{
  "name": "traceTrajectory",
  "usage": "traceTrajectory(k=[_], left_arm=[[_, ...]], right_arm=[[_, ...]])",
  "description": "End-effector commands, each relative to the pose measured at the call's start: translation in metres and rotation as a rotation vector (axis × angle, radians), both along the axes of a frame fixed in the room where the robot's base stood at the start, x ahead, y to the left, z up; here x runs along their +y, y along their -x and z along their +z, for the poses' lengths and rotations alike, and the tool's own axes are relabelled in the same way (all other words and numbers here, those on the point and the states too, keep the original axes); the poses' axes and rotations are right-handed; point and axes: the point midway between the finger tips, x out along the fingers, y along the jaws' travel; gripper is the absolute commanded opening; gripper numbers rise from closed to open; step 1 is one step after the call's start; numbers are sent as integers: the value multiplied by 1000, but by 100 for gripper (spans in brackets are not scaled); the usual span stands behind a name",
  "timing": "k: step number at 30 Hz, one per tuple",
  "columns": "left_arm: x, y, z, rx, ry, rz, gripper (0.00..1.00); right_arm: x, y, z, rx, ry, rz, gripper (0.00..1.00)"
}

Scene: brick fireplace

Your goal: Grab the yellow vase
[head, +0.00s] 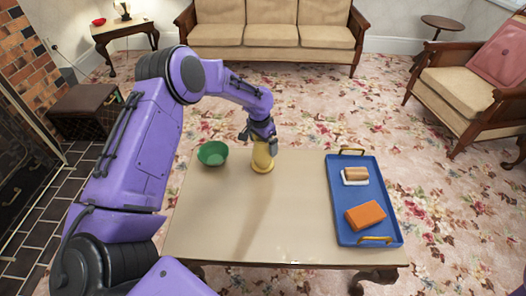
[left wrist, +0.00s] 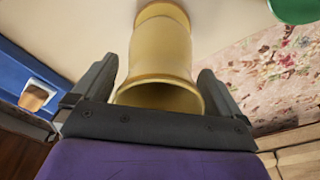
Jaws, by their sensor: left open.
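The yellow vase (head: 262,160) stands upright on the table, right of the green bowl. It also shows in the left wrist view (left wrist: 160,50), with its open mouth facing the camera. In the left wrist view the open fingers (left wrist: 160,88) are on either side of the vase's mouth, with a gap visible at each side. The gripper hides part of the vase's top in the head view. My right gripper is not in view.
A green bowl (head: 212,153) stands left of the vase. A blue tray (head: 345,220) on the table's right holds an orange block (head: 366,216) and a small brown-and-white item (head: 355,175). The table's (head: 240,225) front middle is clear. A sofa (head: 270,35) and armchair (head: 465,90) stand beyond.

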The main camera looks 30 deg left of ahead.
Motion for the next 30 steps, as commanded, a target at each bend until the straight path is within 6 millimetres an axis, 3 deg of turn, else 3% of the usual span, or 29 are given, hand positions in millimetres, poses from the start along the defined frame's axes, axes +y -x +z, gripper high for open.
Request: traceTrajectory(k=[6,8,12,23,27,30], left_arm=[[0,0,-1,-1,0,-1,100],[0,0,-1,0,0,-1,84],[0,0,-1,-1,0,-1,40],[-1,-2,9,-4,0,-1,39],[-1,-2,33,-5,0,-2,39],[-14,12,58,-4,0,-4,39]], right_arm=[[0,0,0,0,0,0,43],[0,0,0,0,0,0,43],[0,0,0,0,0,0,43],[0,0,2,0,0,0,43],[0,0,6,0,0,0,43],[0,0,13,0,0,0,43]])
